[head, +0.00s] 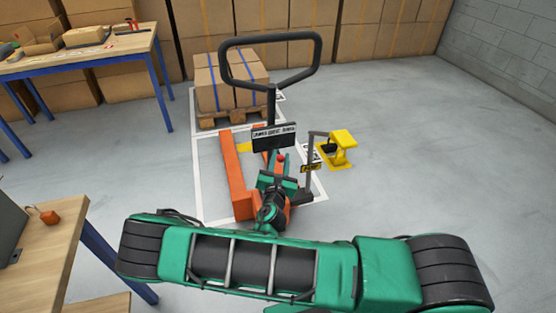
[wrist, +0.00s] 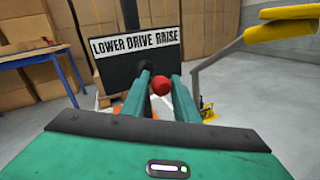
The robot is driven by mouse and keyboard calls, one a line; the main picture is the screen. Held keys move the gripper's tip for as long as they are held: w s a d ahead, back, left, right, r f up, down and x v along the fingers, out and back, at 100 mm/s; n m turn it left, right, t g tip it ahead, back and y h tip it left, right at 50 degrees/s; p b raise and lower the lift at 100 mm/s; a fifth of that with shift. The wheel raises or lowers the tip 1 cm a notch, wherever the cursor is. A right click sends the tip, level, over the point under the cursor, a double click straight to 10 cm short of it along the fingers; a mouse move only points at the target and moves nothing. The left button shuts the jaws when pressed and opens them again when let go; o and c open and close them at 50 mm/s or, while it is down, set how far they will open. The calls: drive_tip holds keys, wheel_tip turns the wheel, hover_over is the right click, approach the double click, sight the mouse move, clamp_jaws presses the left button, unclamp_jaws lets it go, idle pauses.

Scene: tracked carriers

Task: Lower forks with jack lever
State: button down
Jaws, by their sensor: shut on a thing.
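The jack lever's red knob (head: 281,157) sits just below the sign LOWER DRIVE RAISE (head: 274,137) on the pallet jack. In the wrist view the red knob (wrist: 161,85) shows between the two green fingers of my gripper (wrist: 159,92), which is shut on it. In the head view my gripper (head: 276,170) reaches in front of the jack's column, and my arm hides the jack's near base. The orange forks (head: 237,175) point away toward the boxes. The black loop handle (head: 270,38) stands upright above the sign. Fork height cannot be told.
A wooden pallet (head: 222,121) with strapped cartons stands beyond the forks, inside white floor lines. A yellow stand (head: 343,149) with a grey post is close on the right. Workbenches (head: 95,52) are at left. The floor at right is clear.

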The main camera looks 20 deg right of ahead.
drive_tip(key=shift+s+d, duration=0.1)
drive_tip(key=shift+d, duration=0.3)
drive_tip(key=c, duration=1.6)
unclamp_jaws()
drive_tip(key=shift+o, duration=0.2)
drive_tip(key=shift+a, duration=0.15)
drive_tip(key=v, duration=1)
drive_tip(key=shift+s+a, duration=0.2)
drive_tip(key=shift+s, duration=0.1)
